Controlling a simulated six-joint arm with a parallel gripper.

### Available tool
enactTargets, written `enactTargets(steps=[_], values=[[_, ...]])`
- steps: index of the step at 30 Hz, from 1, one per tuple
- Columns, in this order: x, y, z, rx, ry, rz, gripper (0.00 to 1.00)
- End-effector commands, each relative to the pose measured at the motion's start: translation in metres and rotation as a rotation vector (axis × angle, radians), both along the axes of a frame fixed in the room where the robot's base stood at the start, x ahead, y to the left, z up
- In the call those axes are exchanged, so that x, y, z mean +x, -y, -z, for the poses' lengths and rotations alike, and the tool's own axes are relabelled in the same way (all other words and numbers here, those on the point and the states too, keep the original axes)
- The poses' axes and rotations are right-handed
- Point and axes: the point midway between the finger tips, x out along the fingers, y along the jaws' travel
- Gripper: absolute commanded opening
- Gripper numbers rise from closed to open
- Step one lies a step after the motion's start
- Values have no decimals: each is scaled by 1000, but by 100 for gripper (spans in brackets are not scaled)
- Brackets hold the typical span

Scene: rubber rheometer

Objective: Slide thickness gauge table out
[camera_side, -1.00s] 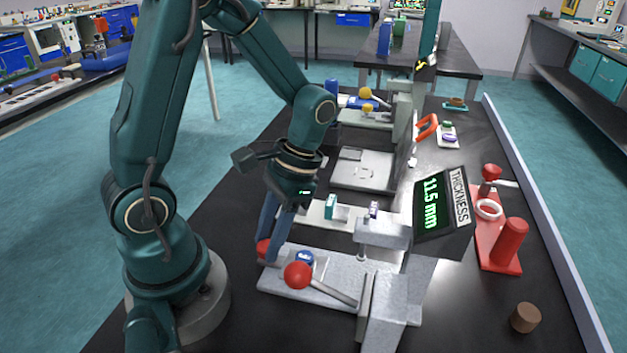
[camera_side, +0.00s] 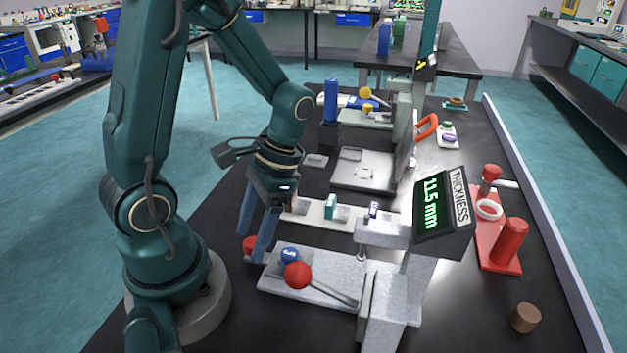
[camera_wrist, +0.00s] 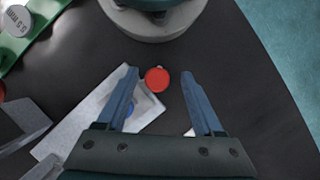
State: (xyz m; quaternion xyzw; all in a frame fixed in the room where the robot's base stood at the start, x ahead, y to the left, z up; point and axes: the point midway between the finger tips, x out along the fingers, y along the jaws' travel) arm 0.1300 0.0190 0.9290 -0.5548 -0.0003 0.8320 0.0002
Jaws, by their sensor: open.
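The thickness gauge (camera_side: 340,283) is a grey machine with a display (camera_side: 443,215) reading 11.5 mm. Its sliding table has a red knob (camera_side: 250,244) at the left end in the side view. The table carries a blue disc (camera_side: 289,255) with a white mark. My gripper (camera_side: 253,250) is open at the knob. In the wrist view the red knob (camera_wrist: 156,80) stands between my spread fingertips (camera_wrist: 159,75), with gaps showing on both sides. The blue disc (camera_wrist: 130,108) is partly hidden by the left finger there.
A red ball lever (camera_side: 298,275) stands at the gauge's front. A pale plate with a green block (camera_side: 331,206) lies just behind. A red stand (camera_side: 497,245) and a brown cylinder (camera_side: 525,318) are at right. The bench is bare left of the knob.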

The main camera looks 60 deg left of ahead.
Motion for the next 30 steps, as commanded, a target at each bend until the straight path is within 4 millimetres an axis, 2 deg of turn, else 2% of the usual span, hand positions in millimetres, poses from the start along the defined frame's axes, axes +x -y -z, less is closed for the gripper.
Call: enactTargets(steps=[12, 25, 30], values=[[18, 0, -41, 2, 4, 1, 69], [19, 1, -47, 2, 7, 7, 69], [23, 6, -62, 22, 104, 45, 69]])
